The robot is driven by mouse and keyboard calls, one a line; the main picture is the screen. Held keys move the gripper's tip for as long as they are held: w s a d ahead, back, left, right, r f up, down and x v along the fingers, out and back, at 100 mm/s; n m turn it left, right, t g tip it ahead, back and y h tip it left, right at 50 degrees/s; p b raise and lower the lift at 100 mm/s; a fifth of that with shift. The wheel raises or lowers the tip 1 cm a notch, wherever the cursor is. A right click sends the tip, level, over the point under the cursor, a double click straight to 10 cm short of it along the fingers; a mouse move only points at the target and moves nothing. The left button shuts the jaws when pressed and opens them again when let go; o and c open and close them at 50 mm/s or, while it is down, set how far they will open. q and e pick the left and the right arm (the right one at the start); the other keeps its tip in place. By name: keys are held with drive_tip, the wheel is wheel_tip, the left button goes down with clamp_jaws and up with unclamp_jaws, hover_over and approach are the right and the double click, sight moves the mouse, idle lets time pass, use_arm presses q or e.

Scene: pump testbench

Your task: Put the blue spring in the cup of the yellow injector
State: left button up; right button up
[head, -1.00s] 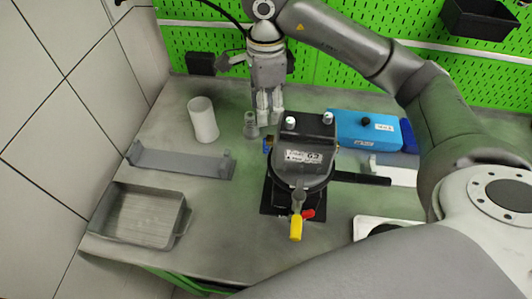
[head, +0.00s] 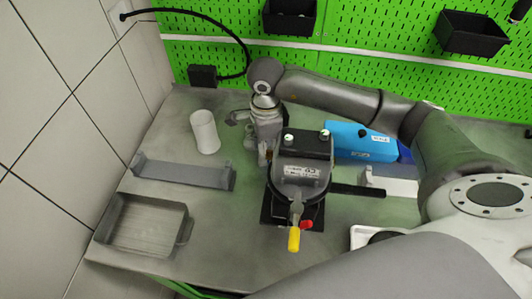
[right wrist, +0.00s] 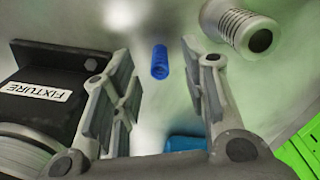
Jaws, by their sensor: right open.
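The blue spring (right wrist: 160,62) shows in the right wrist view as a small ribbed blue cylinder. It lies beyond and between the fingertips of my right gripper (right wrist: 160,85), with no visible contact. That gripper is open and empty. In the head view my right gripper (head: 264,153) points down just left of the black fixture, and I cannot make out the spring there. A yellow-tipped part (head: 294,238) sticks out of the fixture's front. I cannot tell whether it is the yellow injector, and no cup shows clearly. My left gripper is not in view.
The black fixture (head: 303,143) stands close to my right gripper; its label shows in the wrist view (right wrist: 50,91). A grey ribbed cylinder (right wrist: 236,24) is on the gripper's other side. A white cylinder (head: 205,132), grey bracket (head: 182,172), tray (head: 110,225) and blue box (head: 358,140) stand around.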

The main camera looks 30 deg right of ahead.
drive_tip(key=shift+f, duration=0.25)
clamp_jaws()
drive_tip(key=shift+r, duration=0.1)
drive_tip(key=shift+r+b, duration=0.45)
drive_tip(key=shift+b, duration=0.05)
drive_tip(key=r, duration=0.1)
drive_tip(key=r+b, duration=0.1)
drive_tip(key=shift+s+a+r, duration=0.15)
drive_tip(key=shift+a+r, duration=0.25)
drive_tip(key=s+a+r+b, duration=0.2)
drive_tip(key=s+a+r, duration=0.7)
drive_tip(key=shift+a+r+b, duration=0.15)
drive_tip(key=shift+a+b, duration=0.15)
drive_tip(key=shift+a, duration=0.05)
